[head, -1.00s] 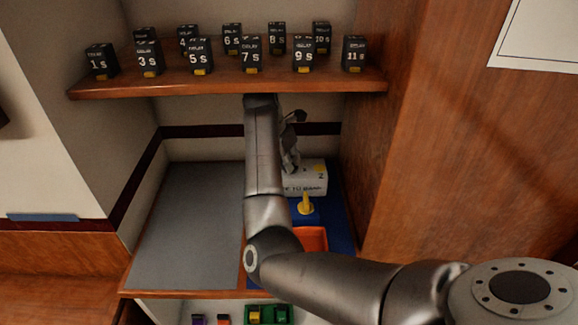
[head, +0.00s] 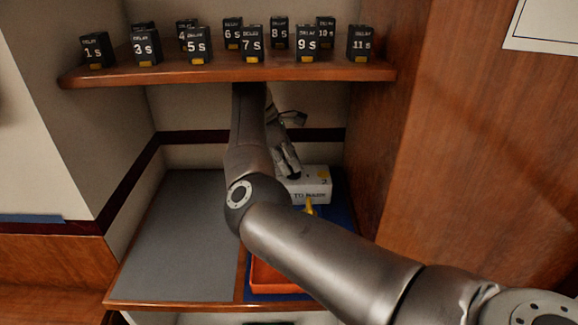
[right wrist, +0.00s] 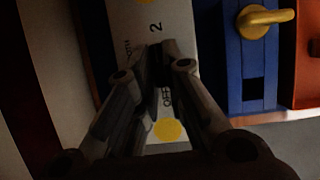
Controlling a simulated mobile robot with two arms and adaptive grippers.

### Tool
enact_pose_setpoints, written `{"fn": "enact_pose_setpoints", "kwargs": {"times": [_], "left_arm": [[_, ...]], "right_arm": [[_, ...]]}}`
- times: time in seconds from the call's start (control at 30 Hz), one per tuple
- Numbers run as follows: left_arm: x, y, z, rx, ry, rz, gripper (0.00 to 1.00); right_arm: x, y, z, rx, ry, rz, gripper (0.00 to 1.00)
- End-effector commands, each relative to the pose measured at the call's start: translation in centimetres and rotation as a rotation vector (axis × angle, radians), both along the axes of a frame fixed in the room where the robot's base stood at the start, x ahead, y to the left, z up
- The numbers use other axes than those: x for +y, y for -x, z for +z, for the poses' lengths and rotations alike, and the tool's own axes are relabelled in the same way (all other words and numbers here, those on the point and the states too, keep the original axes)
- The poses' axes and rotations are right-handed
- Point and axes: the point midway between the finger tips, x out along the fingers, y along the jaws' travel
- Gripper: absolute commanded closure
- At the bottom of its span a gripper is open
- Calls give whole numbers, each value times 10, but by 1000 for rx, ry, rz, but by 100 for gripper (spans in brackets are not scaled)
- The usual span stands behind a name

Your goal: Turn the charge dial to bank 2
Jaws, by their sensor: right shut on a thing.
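The white charge dial box (head: 312,188) stands at the back of the lower shelf. In the right wrist view the box face (right wrist: 140,15) shows a "2", part of another label, "OFF" and yellow discs. My right gripper (right wrist: 158,50) is shut over the middle of that face, between the "2" and "OFF". The dial is hidden between its fingers, so its pointing direction cannot be read. In the head view my right gripper (head: 292,168) reaches down to the box's left part. My left gripper is not in view.
A blue unit (right wrist: 232,75) with a yellow lever (right wrist: 266,19) is beside the box. An orange tray (head: 275,278) lies in front. The shelf above (head: 230,72) carries several black delay blocks. A wooden wall (head: 450,150) is close on the right. The grey mat (head: 180,235) is clear.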

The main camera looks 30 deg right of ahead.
Motion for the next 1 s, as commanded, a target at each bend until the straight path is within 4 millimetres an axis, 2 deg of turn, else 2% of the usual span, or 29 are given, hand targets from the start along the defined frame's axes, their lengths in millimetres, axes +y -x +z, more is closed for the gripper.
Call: {"fn": "enact_pose_setpoints", "kwargs": {"times": [0.63,0.67,0.8,1.0], "left_arm": [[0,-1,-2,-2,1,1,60],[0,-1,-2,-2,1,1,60],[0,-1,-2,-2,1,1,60],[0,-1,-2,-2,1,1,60]], "right_arm": [[-1,-1,1,-5,0,-57,100],[-1,-1,1,-5,0,-57,88],[-1,-1,1,-4,0,-56,70],[0,-1,1,-1,0,-55,68]]}}
